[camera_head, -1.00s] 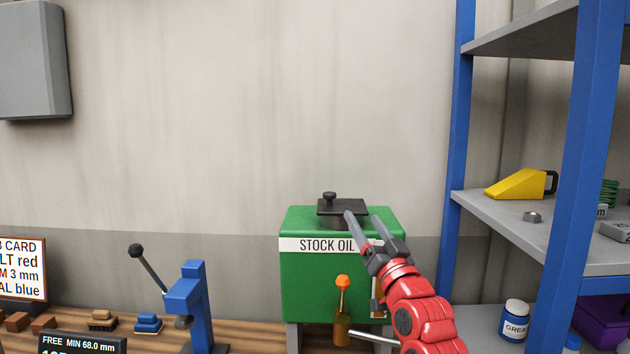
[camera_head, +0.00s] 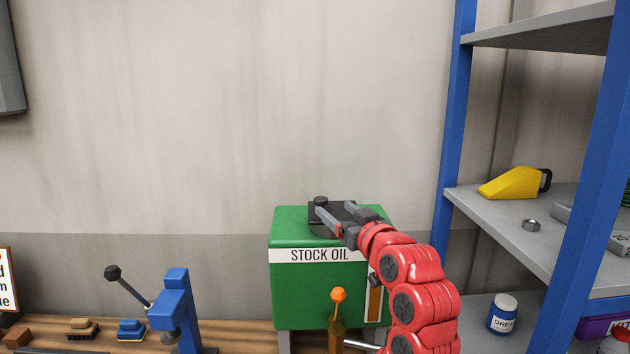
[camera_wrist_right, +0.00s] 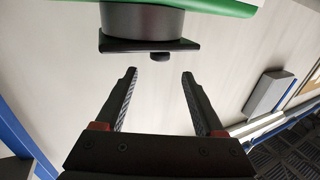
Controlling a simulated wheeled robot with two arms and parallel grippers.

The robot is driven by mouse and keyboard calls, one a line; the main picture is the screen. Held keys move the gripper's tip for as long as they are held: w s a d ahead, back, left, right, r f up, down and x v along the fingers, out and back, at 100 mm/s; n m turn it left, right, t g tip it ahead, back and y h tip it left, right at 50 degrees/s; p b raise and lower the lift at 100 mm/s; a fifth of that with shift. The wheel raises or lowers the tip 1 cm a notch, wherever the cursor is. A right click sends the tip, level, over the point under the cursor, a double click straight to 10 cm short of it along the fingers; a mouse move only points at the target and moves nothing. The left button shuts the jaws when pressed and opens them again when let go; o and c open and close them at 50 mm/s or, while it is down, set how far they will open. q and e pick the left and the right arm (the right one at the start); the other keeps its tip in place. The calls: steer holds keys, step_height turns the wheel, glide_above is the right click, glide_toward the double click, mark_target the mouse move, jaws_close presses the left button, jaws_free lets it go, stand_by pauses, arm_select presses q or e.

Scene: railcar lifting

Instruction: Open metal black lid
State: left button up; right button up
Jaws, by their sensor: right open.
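The black metal lid (camera_head: 318,222) lies flat and closed on top of the green stock oil tank (camera_head: 290,292). A small round knob (camera_head: 320,201) stands near the lid's left edge. My right gripper (camera_head: 334,210) is open and empty at the lid, its fingers pointing left toward the knob. In the right wrist view the lid (camera_wrist_right: 145,44) and its knob (camera_wrist_right: 160,57) appear ahead of the open fingers (camera_wrist_right: 158,73). The knob is not between the fingertips there. The gripper partly hides the lid in the head view. My left gripper is not in view.
A blue shelf rack (camera_head: 455,120) stands at the right, holding a yellow scoop (camera_head: 512,183) and a grease jar (camera_head: 503,315). A blue press (camera_head: 178,310) with a lever stands left of the tank. An orange-tipped oil can (camera_head: 337,325) stands before the tank.

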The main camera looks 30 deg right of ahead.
mark_target(334, 206)
steer(key=w+p, duration=0.1)
steer(key=w, duration=0.2)
steer(key=w+d+p, duration=0.1)
steer(key=w, duration=0.2)
steer(key=w+p, duration=0.1)
steer(key=w, duration=0.3)
steer(key=shift+d+p, duration=0.3)
steer(key=shift+p, duration=0.1)
steer(key=shift+w+d, duration=0.15)
steer(key=shift+w, duration=0.55)
steer(key=shift+c, duration=0.2)
jaws_close()
